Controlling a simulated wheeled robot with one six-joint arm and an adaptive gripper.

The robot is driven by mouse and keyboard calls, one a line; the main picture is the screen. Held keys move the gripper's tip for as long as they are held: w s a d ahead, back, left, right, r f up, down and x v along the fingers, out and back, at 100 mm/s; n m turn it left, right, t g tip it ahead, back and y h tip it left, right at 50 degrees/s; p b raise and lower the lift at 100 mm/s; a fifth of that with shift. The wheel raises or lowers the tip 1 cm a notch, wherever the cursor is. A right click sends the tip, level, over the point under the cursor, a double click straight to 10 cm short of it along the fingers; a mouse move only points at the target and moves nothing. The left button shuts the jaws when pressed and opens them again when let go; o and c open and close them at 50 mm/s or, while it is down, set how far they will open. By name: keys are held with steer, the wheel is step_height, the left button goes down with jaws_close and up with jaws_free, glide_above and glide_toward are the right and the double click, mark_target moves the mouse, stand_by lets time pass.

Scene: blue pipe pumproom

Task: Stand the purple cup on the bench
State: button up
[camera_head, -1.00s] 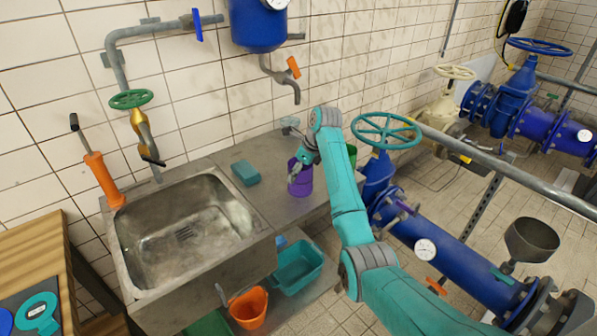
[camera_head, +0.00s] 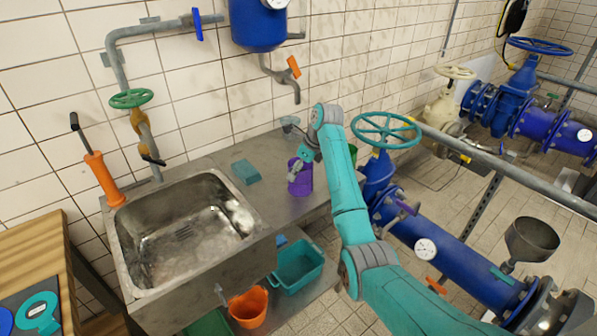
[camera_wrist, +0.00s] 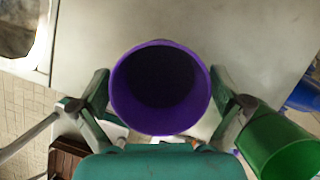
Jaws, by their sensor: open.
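The purple cup (camera_head: 301,182) stands upright on the metal bench (camera_head: 268,200), to the right of the sink in the head view. In the wrist view I look down into the dark mouth of the purple cup (camera_wrist: 160,88). My gripper (camera_wrist: 160,97) is open, with one finger on each side of the cup. Narrow gaps seem to show between fingers and rim; contact lower down cannot be told. In the head view my gripper (camera_head: 300,166) is at the cup's upper part and hides some of its rim.
A green cup (camera_wrist: 280,140) is close to my right finger in the wrist view, and its edge shows behind my arm (camera_head: 352,152). A teal sponge-like block (camera_head: 246,172) lies left of the cup. The sink (camera_head: 185,235) is further left. A tap (camera_head: 290,78) hangs above.

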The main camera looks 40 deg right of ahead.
steer(key=v, duration=1.1)
